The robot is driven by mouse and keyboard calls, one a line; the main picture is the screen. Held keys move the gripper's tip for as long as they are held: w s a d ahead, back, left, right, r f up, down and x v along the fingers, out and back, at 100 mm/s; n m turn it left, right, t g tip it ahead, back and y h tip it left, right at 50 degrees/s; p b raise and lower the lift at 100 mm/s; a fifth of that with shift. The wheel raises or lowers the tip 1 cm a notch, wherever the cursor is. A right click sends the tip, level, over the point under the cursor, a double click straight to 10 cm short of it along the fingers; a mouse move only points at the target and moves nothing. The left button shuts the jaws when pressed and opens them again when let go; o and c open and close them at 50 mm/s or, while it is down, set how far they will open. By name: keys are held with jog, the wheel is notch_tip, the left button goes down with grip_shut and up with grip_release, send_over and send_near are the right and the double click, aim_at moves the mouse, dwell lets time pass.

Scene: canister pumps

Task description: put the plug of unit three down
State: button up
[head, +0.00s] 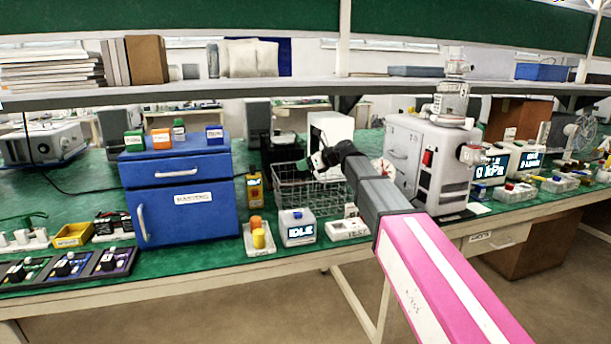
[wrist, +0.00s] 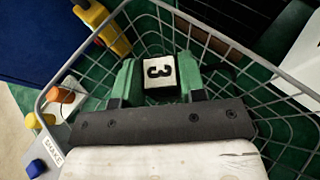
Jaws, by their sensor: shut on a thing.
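The plug of unit three is a dark block with a white label reading 3 (wrist: 159,71), in the middle of the wrist view. My gripper (wrist: 158,78) is shut on it, with a green finger on each side. The wire basket (head: 310,197) stands on the green bench. In the wrist view its rim (wrist: 80,52) runs around the plug, and the mesh lies below. In the head view my gripper (head: 324,160) is over the basket's back part, and the plug cannot be made out there. I cannot tell whether the plug touches the mesh.
A blue drawer cabinet (head: 178,190) and a yellow device (head: 254,190) stand left of the basket. A large grey machine (head: 432,165) stands to the right.

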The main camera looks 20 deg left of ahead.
aim_at(308, 174)
jog(key=shift+w+f, duration=0.1)
jog(key=shift+f, duration=1.95)
jog(key=shift+f, duration=0.6)
jog(key=o, duration=0.9)
jog(key=shift+d, duration=0.1)
jog(key=shift+r, duration=0.35)
jog(key=v, duration=0.7)
jog(key=shift+d+r, duration=0.15)
jog(key=shift+r, duration=0.2)
